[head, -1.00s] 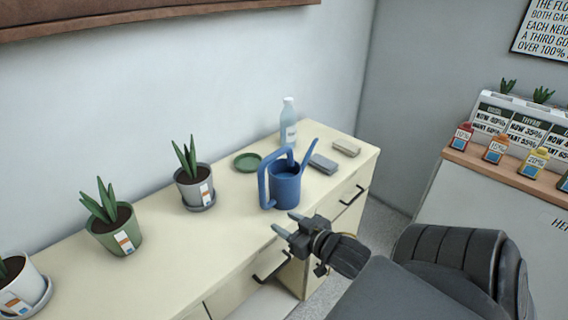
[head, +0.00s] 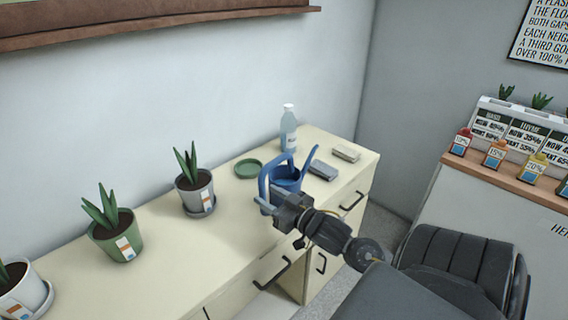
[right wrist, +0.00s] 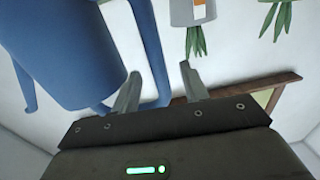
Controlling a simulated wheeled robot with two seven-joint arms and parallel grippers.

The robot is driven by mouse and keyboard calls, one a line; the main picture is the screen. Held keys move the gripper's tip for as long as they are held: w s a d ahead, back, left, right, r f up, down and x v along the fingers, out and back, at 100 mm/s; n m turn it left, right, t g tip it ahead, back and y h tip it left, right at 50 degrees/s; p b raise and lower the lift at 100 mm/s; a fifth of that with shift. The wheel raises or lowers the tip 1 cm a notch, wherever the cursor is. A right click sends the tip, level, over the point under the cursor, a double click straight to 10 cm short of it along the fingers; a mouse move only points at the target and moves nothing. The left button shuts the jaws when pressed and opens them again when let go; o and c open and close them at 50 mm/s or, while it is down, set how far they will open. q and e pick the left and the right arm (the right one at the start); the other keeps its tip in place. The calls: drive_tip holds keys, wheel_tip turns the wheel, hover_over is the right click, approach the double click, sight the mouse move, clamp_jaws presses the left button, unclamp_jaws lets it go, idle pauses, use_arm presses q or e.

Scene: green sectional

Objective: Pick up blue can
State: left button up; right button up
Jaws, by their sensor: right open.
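The blue watering can (head: 286,178) stands upright on the cream cabinet top, its spout to the right and its loop handle to the left in the head view. My right gripper (head: 264,200) is open in front of the can, covering its lower body. In the right wrist view, which is upside down, the can's body (right wrist: 62,50) fills the upper left. Its handle (right wrist: 151,45) shows between the two open fingers of the right gripper (right wrist: 158,85). I cannot tell whether the fingers touch it. My left gripper is not in view.
A clear bottle (head: 288,128), green saucer (head: 248,168), grey block (head: 323,170) and pale block (head: 346,153) stand near the can. Potted plants, including one in a grey pot (head: 196,197) and one in a green pot (head: 120,242), line the cabinet (head: 170,270) to the left.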

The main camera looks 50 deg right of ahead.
drive_tip(key=w+p, duration=0.1)
drive_tip(key=w, duration=0.4)
drive_tip(key=shift+w+f, duration=0.15)
drive_tip(key=shift+f, duration=0.05)
drive_tip(key=shift+r, duration=0.1)
clamp_jaws()
